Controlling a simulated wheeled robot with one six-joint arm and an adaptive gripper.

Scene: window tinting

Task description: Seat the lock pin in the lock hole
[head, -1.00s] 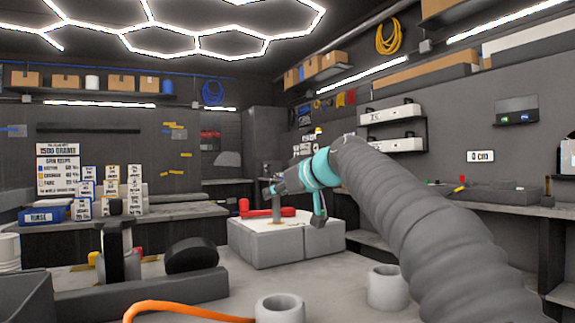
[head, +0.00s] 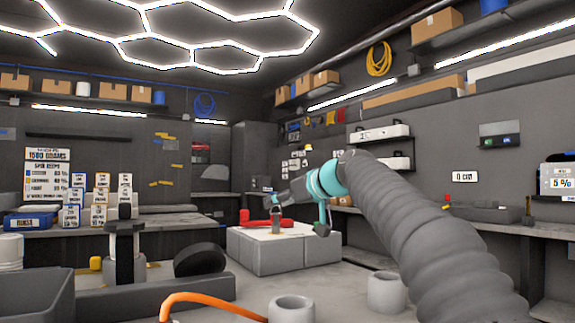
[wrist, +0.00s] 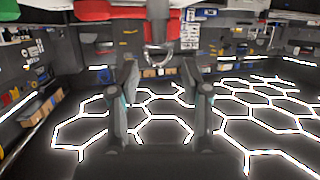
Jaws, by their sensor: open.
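The lock pin is a grey upright post (head: 277,224) with a ring at its top, standing at a red handle-like part (head: 253,223) on the pale block (head: 285,250). In the wrist view, which looks upside down, its metal ring (wrist: 158,58) hangs from a grey shaft between and just past my fingertips. My gripper (wrist: 158,72) is open, one finger on each side of the ring with gaps to both. In the head view my gripper (head: 274,198) is at the post's top. I cannot make out the lock hole or how deep the pin sits.
A grey bench in front carries an orange hose (head: 215,301), two grey cups (head: 291,309) (head: 386,292), a black roller (head: 200,257) and a dark stand (head: 124,245). Small labelled boxes (head: 98,200) stand on the left counter.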

